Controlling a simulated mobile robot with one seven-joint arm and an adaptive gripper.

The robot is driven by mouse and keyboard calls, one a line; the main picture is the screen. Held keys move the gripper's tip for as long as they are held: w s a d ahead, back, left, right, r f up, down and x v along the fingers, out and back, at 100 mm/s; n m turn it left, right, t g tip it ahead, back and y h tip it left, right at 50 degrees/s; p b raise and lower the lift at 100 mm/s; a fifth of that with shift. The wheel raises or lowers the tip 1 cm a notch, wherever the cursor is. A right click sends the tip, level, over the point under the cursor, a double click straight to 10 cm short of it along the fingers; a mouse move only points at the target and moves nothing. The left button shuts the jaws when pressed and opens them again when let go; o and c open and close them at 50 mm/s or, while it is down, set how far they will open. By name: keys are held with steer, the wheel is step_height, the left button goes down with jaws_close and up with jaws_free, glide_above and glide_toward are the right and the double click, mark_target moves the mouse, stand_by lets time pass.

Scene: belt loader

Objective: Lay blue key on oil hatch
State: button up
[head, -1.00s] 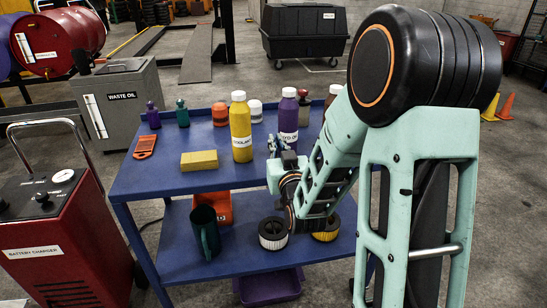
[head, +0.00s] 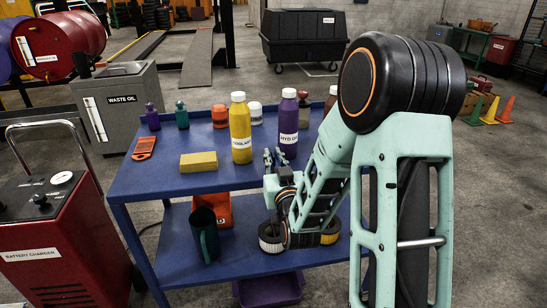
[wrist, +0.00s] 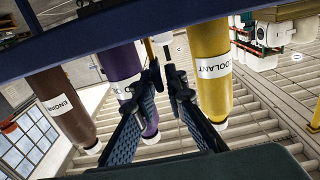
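I cannot make out a blue key or an oil hatch in either view. My gripper (head: 274,155) points up over the front edge of the blue cart's top shelf (head: 222,151), in front of the yellow coolant bottle (head: 241,132) and the purple hydraulic oil bottle (head: 288,126). In the wrist view, which looks upside down, my gripper (wrist: 164,78) has its two dark fingers apart with a narrow gap at the tips. I see nothing clearly held. The purple bottle (wrist: 122,62) and yellow bottle (wrist: 210,85) flank the fingers.
A yellow block (head: 199,161) and an orange tool (head: 144,148) lie on the top shelf; small bottles stand behind. A red battery charger (head: 62,250) stands left.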

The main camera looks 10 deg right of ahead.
mark_target(274, 157)
steer(key=shift+o, duration=1)
steer(key=shift+r, duration=0.15)
steer(key=shift+s+r+p, duration=0.1)
steer(key=shift+p, duration=0.3)
steer(key=s, duration=0.3)
steer(key=p, duration=0.3)
steer(key=shift+s+r, duration=0.1)
steer(key=shift+s, duration=0.15)
